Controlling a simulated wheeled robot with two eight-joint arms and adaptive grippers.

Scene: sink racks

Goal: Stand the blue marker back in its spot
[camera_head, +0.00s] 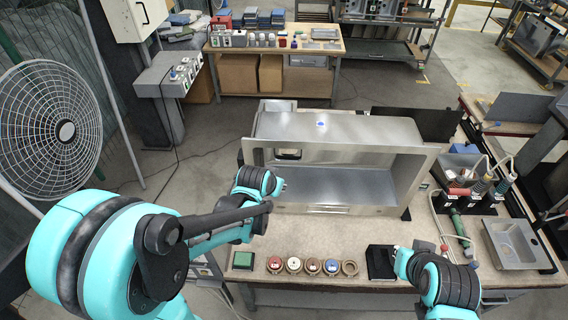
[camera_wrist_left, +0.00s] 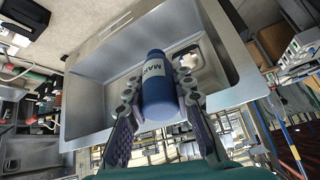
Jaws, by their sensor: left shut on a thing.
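The blue marker (camera_wrist_left: 158,85) is a blue cylinder with a pale label, upright in the left wrist view. My left gripper (camera_wrist_left: 160,98) is shut on it, with one finger on each side. In the head view my left gripper (camera_head: 281,186) is in front of the steel housing's opening, and the marker cannot be made out there. A row of round holders stands along the table's front edge: red-topped (camera_head: 274,264), white-topped (camera_head: 293,264), dark red-topped (camera_head: 313,265) and blue-topped (camera_head: 331,266). The rightmost tan ring (camera_head: 350,267) looks empty. My right gripper (camera_head: 393,260) is near a black block; its fingers are unclear.
The steel housing (camera_head: 345,128) fills the table's middle. A green block (camera_head: 243,260) lies left of the row, and the black block (camera_head: 380,263) lies right of it. A small sink (camera_head: 515,243) and bottles stand at right. Bare tabletop lies between housing and row.

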